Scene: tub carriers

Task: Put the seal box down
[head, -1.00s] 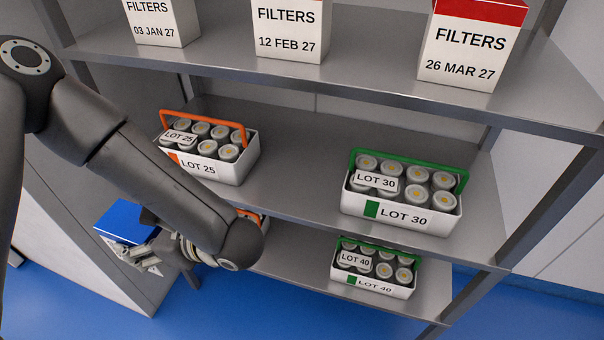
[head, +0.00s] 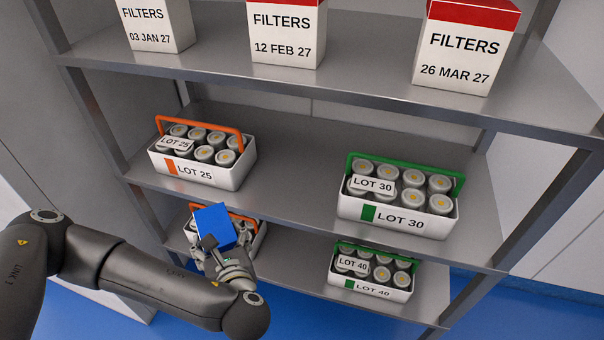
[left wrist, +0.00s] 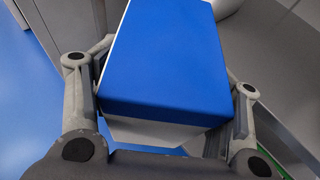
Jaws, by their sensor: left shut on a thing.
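The seal box (head: 213,224) has a blue lid; in the left wrist view (left wrist: 165,60) a pale body shows below the lid. My left gripper (head: 222,246) is shut on the box, with one finger on each side of it in the left wrist view. In the head view the box is in front of an orange-handled carrier (head: 260,246) on the lower shelf and hides much of it. I cannot tell whether the box touches anything below it. My right gripper is not in view.
The middle shelf (head: 290,190) holds the LOT 25 carrier (head: 205,170) and LOT 30 carrier (head: 400,218), with bare room between. The LOT 40 carrier (head: 375,286) stands on the lower shelf (head: 300,268). Several FILTERS boxes (head: 285,38) stand on top. A grey upright (head: 100,115) is at left.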

